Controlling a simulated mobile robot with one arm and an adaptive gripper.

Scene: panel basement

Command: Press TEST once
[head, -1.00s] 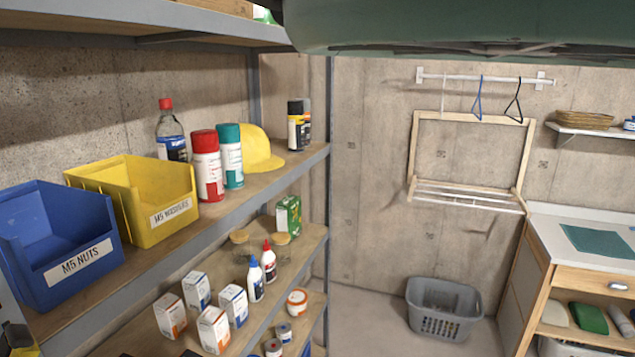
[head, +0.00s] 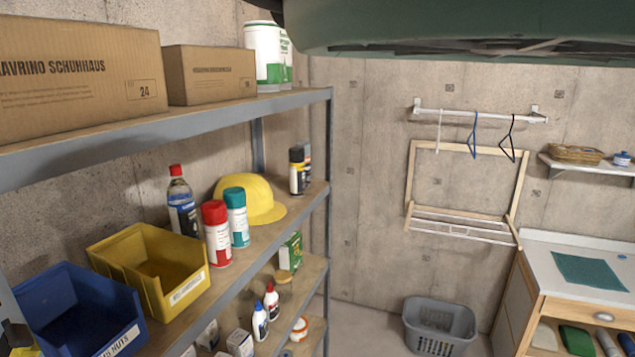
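No TEST button, and no device with that label, shows in the head view. My gripper is not in view, so its fingers and anything in them cannot be seen. A dark green shape covers the upper right edge of the view and hides what is behind it.
A metal shelf rack (head: 225,108) fills the left, with cardboard boxes (head: 75,75), a blue bin (head: 70,310), a yellow bin (head: 150,268), spray cans and a yellow hard hat (head: 252,198). A grey basket (head: 438,325) stands on the floor by a workbench (head: 570,258).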

